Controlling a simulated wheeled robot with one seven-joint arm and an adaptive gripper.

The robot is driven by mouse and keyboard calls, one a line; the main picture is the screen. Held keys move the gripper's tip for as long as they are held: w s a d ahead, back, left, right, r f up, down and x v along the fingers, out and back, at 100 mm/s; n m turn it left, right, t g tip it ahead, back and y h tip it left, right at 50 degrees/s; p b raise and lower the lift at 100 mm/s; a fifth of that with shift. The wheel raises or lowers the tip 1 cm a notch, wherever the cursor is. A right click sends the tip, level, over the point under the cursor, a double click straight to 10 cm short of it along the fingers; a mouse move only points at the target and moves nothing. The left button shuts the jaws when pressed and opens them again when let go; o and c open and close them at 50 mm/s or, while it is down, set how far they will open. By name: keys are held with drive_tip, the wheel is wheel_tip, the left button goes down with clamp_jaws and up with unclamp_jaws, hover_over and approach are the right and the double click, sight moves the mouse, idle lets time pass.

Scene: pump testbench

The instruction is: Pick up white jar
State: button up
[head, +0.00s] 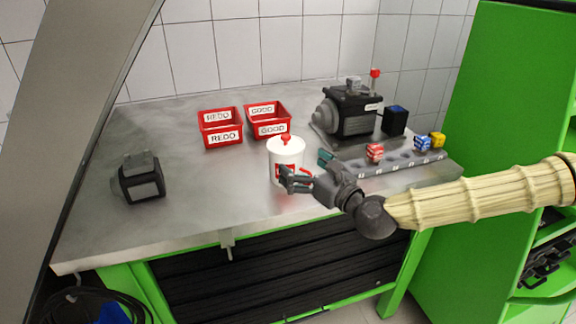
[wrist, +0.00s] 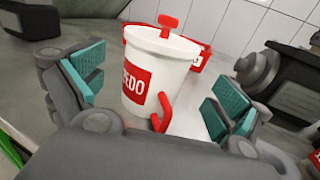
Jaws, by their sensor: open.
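The white jar (head: 287,152) stands upright on the metal bench near its front middle. It has a red lid knob, a red label and a red handle low on its side. In the wrist view the jar (wrist: 150,72) stands between my two teal-padded fingers, with the label ending "EDO" in sight. My gripper (head: 307,170) is open at the jar's front right side. In the wrist view my gripper (wrist: 158,95) shows a gap between each finger and the jar wall. The jar's base is partly hidden by my gripper.
Red bins marked REDO (head: 222,138) and GOOD (head: 271,129) stand behind the jar. A dark pump (head: 350,112) and a grey rack (head: 400,162) with coloured blocks are at right. A black device (head: 140,180) sits at left. The bench between that device and the jar is clear.

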sight(296, 152)
drive_tip(key=shift+f+p+x, duration=0.15)
drive_tip(key=shift+p+x, duration=0.1)
drive_tip(key=shift+x, duration=1)
drive_tip(key=shift+f+p+x, duration=0.15)
drive_tip(key=shift+p+x, duration=0.05)
drive_tip(key=shift+x, duration=1.1)
drive_tip(key=shift+s+a, duration=0.15)
drive_tip(key=shift+r, duration=0.1)
drive_tip(key=c, duration=1.3)
drive_tip(key=shift+o, duration=0.2)
drive_tip(key=shift+r, duration=1.65)
drive_tip(key=s+r, duration=0.1)
drive_tip(key=s, duration=1)
drive_tip(key=shift+r, duration=0.25)
drive_tip(key=shift+s+p, duration=0.1)
drive_tip(key=shift+p, duration=0.5)
